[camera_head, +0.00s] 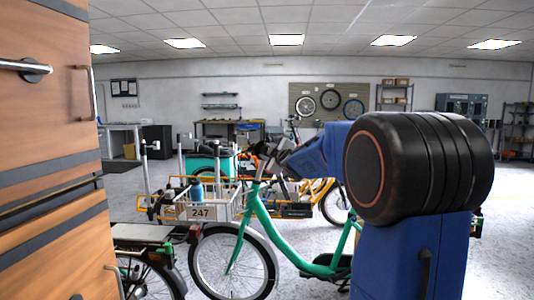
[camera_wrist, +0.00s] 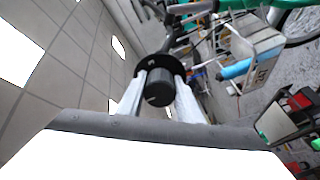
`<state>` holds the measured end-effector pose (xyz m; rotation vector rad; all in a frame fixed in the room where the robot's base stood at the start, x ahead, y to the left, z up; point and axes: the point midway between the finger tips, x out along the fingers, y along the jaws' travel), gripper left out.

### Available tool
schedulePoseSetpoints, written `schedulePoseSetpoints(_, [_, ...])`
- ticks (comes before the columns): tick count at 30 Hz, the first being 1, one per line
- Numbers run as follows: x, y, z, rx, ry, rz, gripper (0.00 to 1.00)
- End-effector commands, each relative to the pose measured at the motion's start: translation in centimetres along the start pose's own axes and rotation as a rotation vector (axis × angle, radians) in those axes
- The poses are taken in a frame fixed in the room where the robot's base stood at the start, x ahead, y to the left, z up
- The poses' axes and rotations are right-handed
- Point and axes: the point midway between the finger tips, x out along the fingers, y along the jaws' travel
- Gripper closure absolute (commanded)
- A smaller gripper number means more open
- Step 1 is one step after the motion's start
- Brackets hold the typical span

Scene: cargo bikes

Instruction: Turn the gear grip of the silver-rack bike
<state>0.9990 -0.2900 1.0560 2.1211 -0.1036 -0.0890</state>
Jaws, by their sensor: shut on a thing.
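A green bike (camera_head: 255,222) stands in the middle of the head view. A silver front rack (camera_head: 228,202) with a plate reading 247 is at its front. In the wrist view, the black gear grip (camera_wrist: 158,92) points its round end at the camera, with a wider dark collar behind it. My gripper (camera_wrist: 160,84) has its two pale fingers on either side of the grip, shut on it. In the head view my gripper (camera_head: 272,158) is at the handlebar, small and partly merged with it, and the grip cannot be made out there.
A wooden cabinet (camera_head: 45,150) fills the left edge. An orange bike (camera_head: 325,195) stands behind. Another bike's dark wheel (camera_head: 150,275) is at the lower left.

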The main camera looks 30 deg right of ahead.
Motion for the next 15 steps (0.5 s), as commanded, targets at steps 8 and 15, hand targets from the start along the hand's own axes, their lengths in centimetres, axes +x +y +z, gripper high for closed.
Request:
schedulePoseSetpoints(8, [-0.01,-0.10,0.04,-0.004,-0.001,-0.002,0.90])
schedulePoseSetpoints(15, [-0.01,-0.08,0.02,-0.003,0.000,-0.001,0.49])
